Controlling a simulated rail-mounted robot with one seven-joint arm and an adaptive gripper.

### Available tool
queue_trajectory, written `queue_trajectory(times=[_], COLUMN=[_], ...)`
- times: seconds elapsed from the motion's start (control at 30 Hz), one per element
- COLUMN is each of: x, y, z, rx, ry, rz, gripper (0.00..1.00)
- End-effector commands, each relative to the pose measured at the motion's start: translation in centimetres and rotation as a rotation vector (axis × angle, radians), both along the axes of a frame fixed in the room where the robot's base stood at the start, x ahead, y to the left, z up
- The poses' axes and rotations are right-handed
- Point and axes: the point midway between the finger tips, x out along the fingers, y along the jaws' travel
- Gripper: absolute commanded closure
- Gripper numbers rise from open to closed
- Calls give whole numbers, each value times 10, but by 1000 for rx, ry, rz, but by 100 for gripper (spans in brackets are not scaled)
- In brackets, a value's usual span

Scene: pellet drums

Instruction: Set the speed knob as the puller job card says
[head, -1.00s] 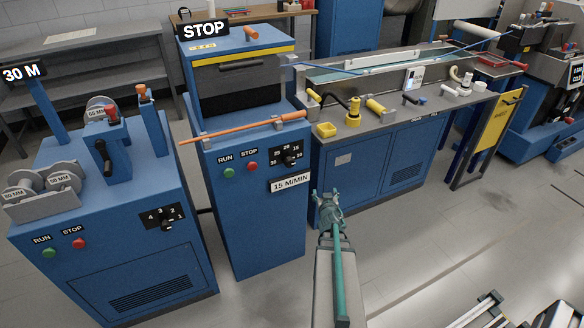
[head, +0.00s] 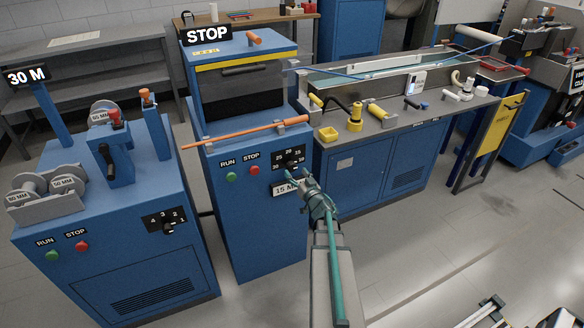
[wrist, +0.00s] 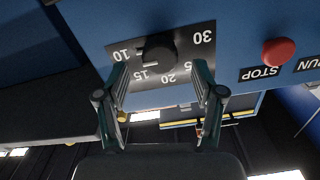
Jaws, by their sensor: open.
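The speed knob (head: 292,165) is a small black dial on the blue puller cabinet. In the wrist view the knob (wrist: 158,52) sits on a black scale plate (wrist: 190,50), seen upside down, with 10, 15, 20, a partly hidden number and 30. Its pointer is hard to make out. My gripper (head: 303,181) is open just in front of the plate. In the wrist view my gripper's fingertips (wrist: 161,70) are apart and below the knob in the picture. A white 15 M/MIN sign (head: 284,189) is partly hidden behind the gripper. I cannot identify the job card for certain.
Green RUN (head: 231,176) and red STOP (head: 254,170) buttons sit left of the knob; STOP also shows in the wrist view. An orange bar (head: 245,134) juts out above. A bench (head: 400,115) with tools stands right. A white card (head: 416,80) there is unreadable.

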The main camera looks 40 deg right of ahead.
Motion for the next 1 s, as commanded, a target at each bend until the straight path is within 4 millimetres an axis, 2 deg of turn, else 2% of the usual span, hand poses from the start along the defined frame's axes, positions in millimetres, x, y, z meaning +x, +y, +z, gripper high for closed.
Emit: queue_trajectory(times=[0.03,0.23,0.37,0.63,0.9,1.0], x=[12,38,44,44,44,44], y=[-4,-10,-11,-11,-11,-11], z=[0,0,0,0,0,0], rx=[0,-1,0,0,0,0], ry=[-1,0,0,0,0,0], rz=[2,0,0,0,0,0], gripper=[32,32,32,34,79,92])
